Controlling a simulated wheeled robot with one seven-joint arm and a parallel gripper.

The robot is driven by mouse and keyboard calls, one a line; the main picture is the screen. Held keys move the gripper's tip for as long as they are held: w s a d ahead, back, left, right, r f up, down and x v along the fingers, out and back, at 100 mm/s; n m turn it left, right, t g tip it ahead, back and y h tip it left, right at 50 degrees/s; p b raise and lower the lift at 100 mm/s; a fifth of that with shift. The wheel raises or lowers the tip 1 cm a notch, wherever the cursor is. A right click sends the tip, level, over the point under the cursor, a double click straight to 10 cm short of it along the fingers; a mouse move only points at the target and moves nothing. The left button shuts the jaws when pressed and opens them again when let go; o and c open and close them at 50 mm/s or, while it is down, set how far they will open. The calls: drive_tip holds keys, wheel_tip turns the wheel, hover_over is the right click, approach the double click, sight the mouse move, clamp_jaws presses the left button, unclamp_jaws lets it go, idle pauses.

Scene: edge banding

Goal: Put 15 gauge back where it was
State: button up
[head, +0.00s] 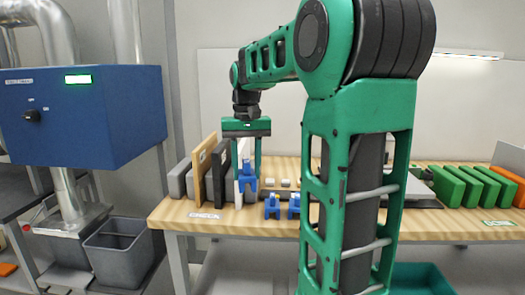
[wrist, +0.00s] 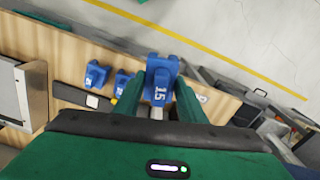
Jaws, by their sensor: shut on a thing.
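The 15 gauge is a blue block marked "15" in the wrist view (wrist: 160,86). My gripper (wrist: 157,98) is shut on it, with a green finger on each side. In the head view the gauge (head: 247,183) hangs upright from my gripper (head: 248,172), near the upright boards at the left part of the bench. Two similar blue gauges (head: 271,206) (head: 294,205) stand just to its right. They also show in the wrist view (wrist: 97,73) (wrist: 122,80), left of the held gauge. Whether the held gauge touches the bench I cannot tell.
The wooden bench (head: 240,228) has upright boards (head: 205,168) close to the left of my gripper. Green blocks (head: 470,185) stand at the right. A blue machine box (head: 85,115) and a grey bin (head: 118,255) are left of the bench. My arm hides the bench's middle.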

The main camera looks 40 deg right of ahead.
drive_tip(key=w+a+f+n, duration=0.2)
drive_tip(key=w+a+f, duration=0.3)
drive_tip(key=f, duration=0.5)
drive_tip(key=w+a+f+n, duration=0.3)
drive_tip(key=w+a+f, duration=0.3)
drive_tip(key=f, duration=0.5)
drive_tip(key=w+a+f+n, duration=0.2)
drive_tip(key=w+a+f, duration=0.3)
drive_tip(key=a+f, duration=0.3)
wheel_tip(320, 180, down, 3)
drive_tip(key=shift+w+a, duration=0.25)
drive_tip(key=shift+w, duration=0.15)
